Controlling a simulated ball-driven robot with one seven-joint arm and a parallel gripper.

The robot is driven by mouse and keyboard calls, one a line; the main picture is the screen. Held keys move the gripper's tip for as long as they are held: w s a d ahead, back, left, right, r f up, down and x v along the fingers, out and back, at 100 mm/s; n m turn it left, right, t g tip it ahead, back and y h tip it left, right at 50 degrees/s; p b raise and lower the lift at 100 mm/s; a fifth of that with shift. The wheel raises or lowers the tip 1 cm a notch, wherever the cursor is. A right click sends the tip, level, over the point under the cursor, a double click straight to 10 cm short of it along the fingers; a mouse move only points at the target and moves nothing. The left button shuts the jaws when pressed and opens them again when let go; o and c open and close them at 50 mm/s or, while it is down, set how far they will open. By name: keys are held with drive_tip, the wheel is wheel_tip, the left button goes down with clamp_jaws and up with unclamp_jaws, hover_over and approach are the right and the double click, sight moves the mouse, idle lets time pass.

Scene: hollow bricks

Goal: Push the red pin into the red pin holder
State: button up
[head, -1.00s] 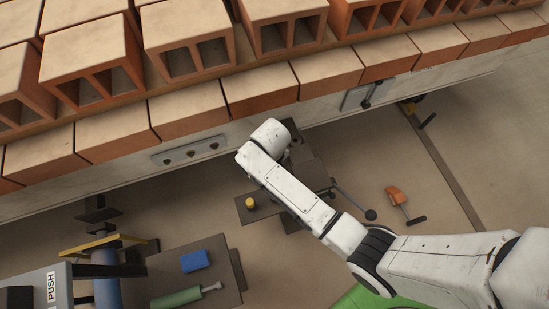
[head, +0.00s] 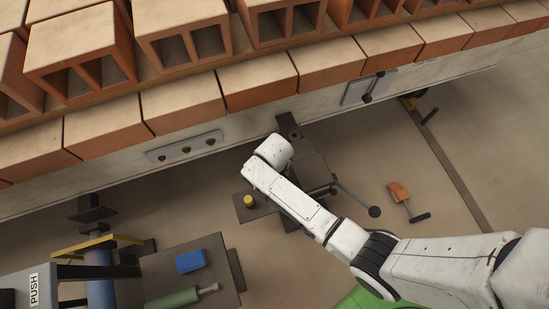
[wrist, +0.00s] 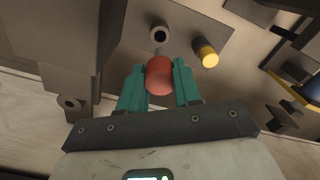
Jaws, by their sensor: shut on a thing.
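In the wrist view my gripper (wrist: 159,69) has its teal fingers shut on the red pin (wrist: 159,77), one finger at each side. The pin's thin grey end points toward a round socket with a pale rim (wrist: 160,35) on a dark plate. The grey end is close to the socket; whether it touches or has entered I cannot tell. No red marking shows on the socket. In the head view my arm hides the gripper and pin.
A yellow pin (wrist: 207,55) stands on the same plate, right of the socket; the head view shows it too (head: 249,201). A lever with a black knob (head: 374,211) sticks out at right. Hollow bricks (head: 80,45) line the conveyor above. A blue block (head: 191,261) lies lower left.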

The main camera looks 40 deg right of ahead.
drive_tip(key=shift+f+b, duration=1.9)
drive_tip(key=shift+f, duration=0.95)
drive_tip(key=shift+p, duration=0.6)
drive_tip(key=shift+f+b, duration=2.15)
drive_tip(key=shift+f, duration=0.6)
drive_tip(key=o, duration=1.1)
wheel_tip(320, 180, up, 11)
drive_tip(key=p, duration=0.3)
drive_tip(key=shift+f+p, duration=0.1)
drive_tip(key=shift+p, duration=0.3)
